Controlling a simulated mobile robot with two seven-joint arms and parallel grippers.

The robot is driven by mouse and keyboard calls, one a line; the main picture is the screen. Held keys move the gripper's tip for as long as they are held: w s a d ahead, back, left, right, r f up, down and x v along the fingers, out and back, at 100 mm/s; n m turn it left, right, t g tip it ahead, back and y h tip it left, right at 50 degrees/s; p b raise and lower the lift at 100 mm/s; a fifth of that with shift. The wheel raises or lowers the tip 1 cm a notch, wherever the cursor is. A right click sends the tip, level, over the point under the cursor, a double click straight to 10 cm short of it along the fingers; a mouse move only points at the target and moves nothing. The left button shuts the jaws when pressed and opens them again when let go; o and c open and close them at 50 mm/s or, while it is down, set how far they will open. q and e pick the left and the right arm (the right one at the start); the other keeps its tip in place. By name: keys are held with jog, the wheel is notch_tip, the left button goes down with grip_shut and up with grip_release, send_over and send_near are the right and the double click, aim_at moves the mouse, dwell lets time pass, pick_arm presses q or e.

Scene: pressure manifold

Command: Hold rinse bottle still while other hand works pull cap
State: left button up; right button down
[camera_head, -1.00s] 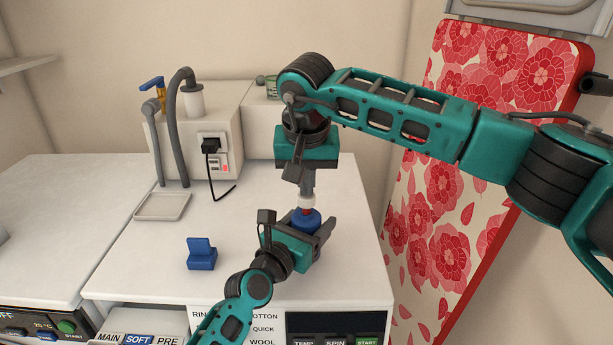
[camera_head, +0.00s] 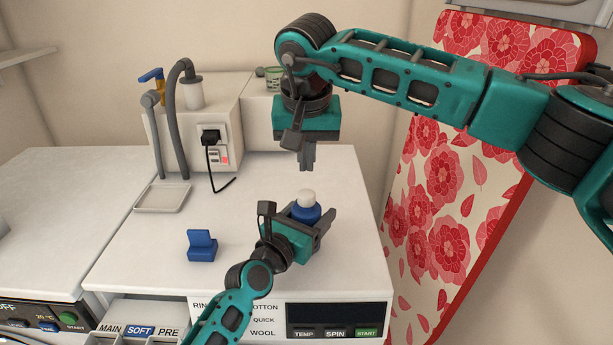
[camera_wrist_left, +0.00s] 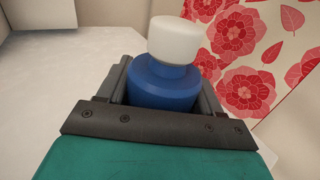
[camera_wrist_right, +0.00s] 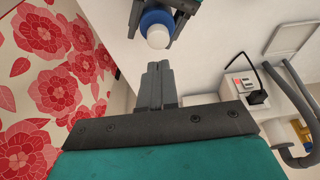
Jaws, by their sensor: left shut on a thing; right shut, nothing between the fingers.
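The rinse bottle (camera_head: 306,212) is blue and stands upright on the white worktop. Its white pull cap (camera_head: 306,197) is on top. My left gripper (camera_head: 308,228) is shut around the bottle's body; the left wrist view shows the blue bottle (camera_wrist_left: 165,84) between the fingers with the white cap (camera_wrist_left: 174,40) above them. My right gripper (camera_head: 307,168) is shut and empty, pointing down above the cap with a gap between. In the right wrist view its closed fingertips (camera_wrist_right: 155,68) are apart from the cap (camera_wrist_right: 157,37). The bottle's lower part is hidden by the left gripper.
A blue stand (camera_head: 201,246) sits left of my left gripper. A grey tray (camera_head: 162,198), tap pipes and a wall socket with a plug (camera_head: 211,137) are at the back left. A red floral board (camera_head: 440,190) stands to the right. The worktop's middle is clear.

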jog(key=v, duration=0.8)
jog(key=shift+r, duration=0.25)
jog(key=shift+s, duration=0.1)
pick_arm(q)
jog(key=o, duration=1.2)
jog(key=shift+c, duration=0.2)
